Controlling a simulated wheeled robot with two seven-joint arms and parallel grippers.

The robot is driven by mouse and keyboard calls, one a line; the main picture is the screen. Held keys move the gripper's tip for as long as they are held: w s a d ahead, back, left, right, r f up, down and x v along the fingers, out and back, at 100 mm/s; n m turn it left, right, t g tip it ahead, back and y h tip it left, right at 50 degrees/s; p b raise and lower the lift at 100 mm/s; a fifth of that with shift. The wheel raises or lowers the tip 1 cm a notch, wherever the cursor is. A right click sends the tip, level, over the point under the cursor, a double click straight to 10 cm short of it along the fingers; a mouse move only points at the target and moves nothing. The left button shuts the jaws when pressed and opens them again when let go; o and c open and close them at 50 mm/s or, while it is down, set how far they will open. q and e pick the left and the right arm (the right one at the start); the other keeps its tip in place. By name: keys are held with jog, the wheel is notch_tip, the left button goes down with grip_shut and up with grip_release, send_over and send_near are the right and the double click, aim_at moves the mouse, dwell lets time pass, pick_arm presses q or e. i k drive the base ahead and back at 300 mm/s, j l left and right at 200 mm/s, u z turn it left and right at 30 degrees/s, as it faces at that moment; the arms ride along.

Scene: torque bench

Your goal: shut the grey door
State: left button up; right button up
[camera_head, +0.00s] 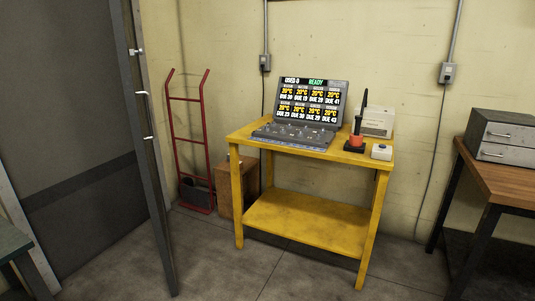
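The grey door (75,110) fills the left side of the view. Its broad dark face has a darker band low down. Its narrow upright edge (152,190) faces me and leans a little in the picture, with a pale handle (146,95) and small metal fittings on it. The door seems to stand open, swung out from the wall, but its hinge side and full frame are not clearly seen. Neither of my grippers is in view.
A yellow bench (305,228) with a display panel (310,101) stands in the middle. A red hand truck (188,140) leans on the wall between door and bench. A wooden table (505,180) with a grey drawer box (502,137) is at right. Floor in front is clear.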

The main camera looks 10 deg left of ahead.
aim_at(119, 10)
jog(key=i+u, duration=0.45)
jog(key=i+l+u, duration=0.2)
jog(key=i+u, duration=0.25)
jog(key=i+l+u, duration=0.3)
jog(key=u, duration=0.2)
